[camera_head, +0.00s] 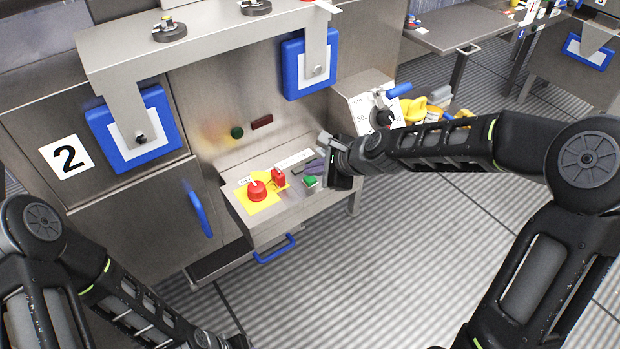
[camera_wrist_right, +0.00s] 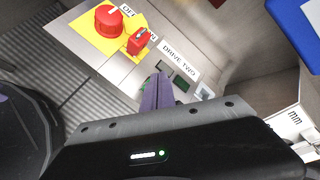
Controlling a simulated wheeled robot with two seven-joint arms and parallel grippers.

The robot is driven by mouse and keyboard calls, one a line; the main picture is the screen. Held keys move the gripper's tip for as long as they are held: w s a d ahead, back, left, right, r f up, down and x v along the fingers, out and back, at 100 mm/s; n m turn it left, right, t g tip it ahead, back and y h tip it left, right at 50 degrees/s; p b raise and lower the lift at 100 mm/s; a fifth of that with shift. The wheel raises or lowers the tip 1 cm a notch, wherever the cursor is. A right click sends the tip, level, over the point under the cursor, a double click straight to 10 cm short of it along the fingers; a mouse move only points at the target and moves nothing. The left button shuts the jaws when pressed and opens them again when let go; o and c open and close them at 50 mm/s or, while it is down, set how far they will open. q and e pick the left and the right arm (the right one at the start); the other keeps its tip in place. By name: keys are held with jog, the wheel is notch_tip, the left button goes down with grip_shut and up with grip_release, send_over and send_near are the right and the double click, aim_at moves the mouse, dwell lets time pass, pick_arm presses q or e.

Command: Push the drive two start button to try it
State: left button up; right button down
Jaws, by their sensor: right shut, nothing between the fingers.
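The drive two control panel (camera_head: 290,208) is a grey metal box with a sloped top on the machine marked 2. A green button (camera_head: 311,181) sits on its right part. My right gripper (camera_head: 314,167) is just above it, shut and empty, its purple fingers pointing down at the panel. I cannot tell whether they touch it. In the right wrist view the shut fingers (camera_wrist_right: 157,92) are beside the DRIVE TWO label (camera_wrist_right: 179,60).
A red mushroom button (camera_head: 257,190) on a yellow plate and a red switch (camera_head: 279,178) are left of the green button. A box with a dial (camera_head: 366,101) stands behind my right wrist. A blue handle (camera_head: 275,249) is below the panel. The floor in front is clear.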

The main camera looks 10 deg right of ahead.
aim_at(314, 180)
jog(key=shift+f+b, duration=0.4)
jog(key=shift+f, duration=0.25)
dwell(0.7)
jog(key=shift+r, duration=0.1)
jog(key=shift+r+p, duration=0.7)
jog(key=shift+r, duration=0.1)
jog(key=shift+r, duration=0.1)
notch_tip(314, 180, up, 5)
jog(key=p, duration=0.4)
dwell(0.9)
